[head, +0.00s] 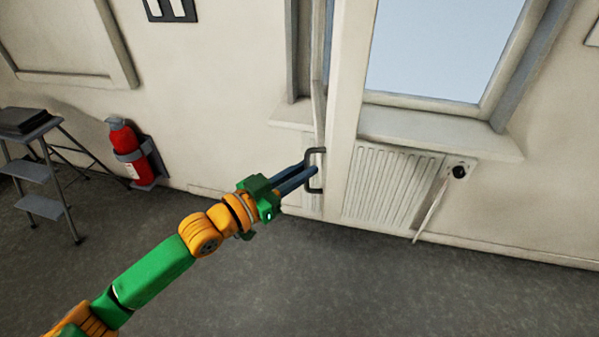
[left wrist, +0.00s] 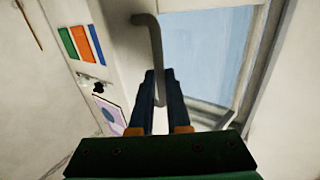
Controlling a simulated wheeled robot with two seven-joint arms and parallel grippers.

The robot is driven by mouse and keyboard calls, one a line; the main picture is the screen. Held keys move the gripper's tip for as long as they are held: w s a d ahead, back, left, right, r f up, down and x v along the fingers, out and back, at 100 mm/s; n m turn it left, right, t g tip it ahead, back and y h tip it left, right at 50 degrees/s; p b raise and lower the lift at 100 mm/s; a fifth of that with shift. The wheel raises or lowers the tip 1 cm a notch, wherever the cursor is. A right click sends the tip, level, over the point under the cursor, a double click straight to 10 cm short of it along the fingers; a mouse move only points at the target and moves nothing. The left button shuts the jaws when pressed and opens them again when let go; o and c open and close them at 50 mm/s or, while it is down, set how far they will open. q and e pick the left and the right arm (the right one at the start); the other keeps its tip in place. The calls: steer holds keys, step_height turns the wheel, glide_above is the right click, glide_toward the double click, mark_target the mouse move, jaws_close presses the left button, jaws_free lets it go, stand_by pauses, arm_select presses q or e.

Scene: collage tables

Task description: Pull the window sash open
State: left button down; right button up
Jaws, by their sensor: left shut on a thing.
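The pale window sash (head: 346,90) shows in the head view as a tall, narrow panel, seen nearly edge-on. It stands out from the wall, in front of the sill and radiator. A dark bar handle (head: 313,153) is on its left side. My left gripper (head: 312,172) is at the handle, with its two dark fingers closed on the bar. In the left wrist view the grey handle (left wrist: 153,40) runs down between the fingertips (left wrist: 160,85). My right gripper is not in view.
The window opening (head: 430,50) shows pale blue sky above a sill (head: 440,131). A white radiator (head: 388,185) is below it. A red fire extinguisher (head: 126,150) and a step stool (head: 38,165) stand at left. The grey floor (head: 400,290) in front is clear.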

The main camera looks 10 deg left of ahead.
arm_select(q)
steer(key=shift+r, duration=0.3)
steer(key=c, duration=1.1)
jaws_free()
steer(key=shift+w+f, duration=0.1)
steer(key=shift+w, duration=0.05)
steer(key=shift+o, duration=1)
steer(key=shift+w+f, duration=0.15)
steer(key=shift+w, duration=0.05)
steer(key=b+v, duration=0.2)
steer(key=v, duration=0.5)
steer(key=shift+f, duration=0.2)
steer(key=shift+w, duration=0.15)
